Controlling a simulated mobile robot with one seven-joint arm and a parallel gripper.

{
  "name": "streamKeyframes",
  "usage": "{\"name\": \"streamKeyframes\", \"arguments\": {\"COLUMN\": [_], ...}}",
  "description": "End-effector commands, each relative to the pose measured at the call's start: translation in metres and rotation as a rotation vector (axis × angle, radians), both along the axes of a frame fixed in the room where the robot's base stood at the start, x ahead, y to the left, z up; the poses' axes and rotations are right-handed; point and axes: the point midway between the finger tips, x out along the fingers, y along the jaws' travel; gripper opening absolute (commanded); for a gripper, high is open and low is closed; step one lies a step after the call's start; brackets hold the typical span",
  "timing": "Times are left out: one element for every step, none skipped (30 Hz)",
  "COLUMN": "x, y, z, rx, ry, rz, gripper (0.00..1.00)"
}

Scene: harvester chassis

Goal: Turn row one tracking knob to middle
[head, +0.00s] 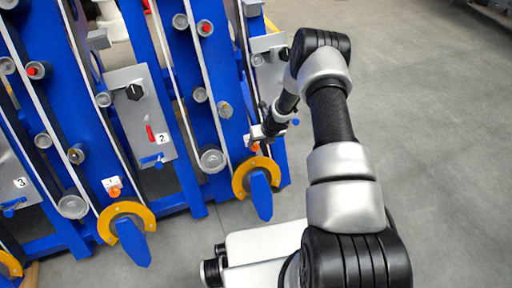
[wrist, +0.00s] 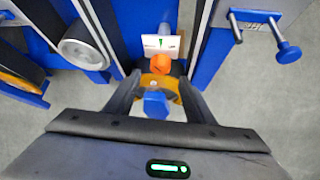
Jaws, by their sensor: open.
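An orange tracking knob (wrist: 160,64) sits below a white label plate (wrist: 160,42) with a small green mark; the knob's pointing direction is not clear. In the head view an orange knob (head: 254,147) shows small beside my gripper (head: 262,134), at the lower end of the right blue row. In the wrist view my gripper (wrist: 160,82) is open and empty, one finger on each side. The knob appears between the fingertips or just beyond them; I cannot tell whether they touch it.
A blue pointed tip (wrist: 155,103) with a yellow ring (head: 256,178) lies below the knob. Another orange knob (head: 115,191) is on the neighbouring row. Open floor (head: 440,150) lies right.

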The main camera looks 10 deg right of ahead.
Motion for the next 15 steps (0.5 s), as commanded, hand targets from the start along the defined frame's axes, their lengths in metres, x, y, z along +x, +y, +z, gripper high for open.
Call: {"name": "streamKeyframes", "arguments": {"x": [0.003, 0.006, 0.009, 0.010, 0.012, 0.014, 0.017, 0.018, 0.019, 0.020, 0.021, 0.022, 0.023, 0.023, 0.023], "y": [0.002, 0.004, 0.005, 0.006, 0.006, 0.008, 0.008, 0.008, 0.009, 0.009, 0.010, 0.010, 0.010, 0.010, 0.010], "z": [-0.011, -0.017, -0.023, -0.028, -0.033, -0.040, -0.043, -0.047, -0.050, -0.052, -0.054, -0.056, -0.057, -0.057, -0.058], "rx": [0.001, -0.001, -0.002, -0.002, -0.003, -0.001, -0.002, -0.003, -0.002, -0.002, -0.001, -0.001, -0.001, -0.001, -0.001], "ry": [0.000, 0.001, 0.000, 0.000, 0.000, 0.000, -0.002, -0.002, -0.001, -0.001, -0.001, -0.001, -0.001, -0.001, -0.001], "rz": [0.000, 0.002, 0.001, 0.002, 0.003, 0.003, 0.002, 0.002, 0.001, 0.001, 0.000, 0.000, 0.000, 0.000, 0.000], "gripper": [0.49, 0.49, 0.49, 0.49, 0.49, 0.49, 0.49, 0.49, 0.49, 0.49, 0.49, 0.49, 0.49, 0.49, 0.49]}}
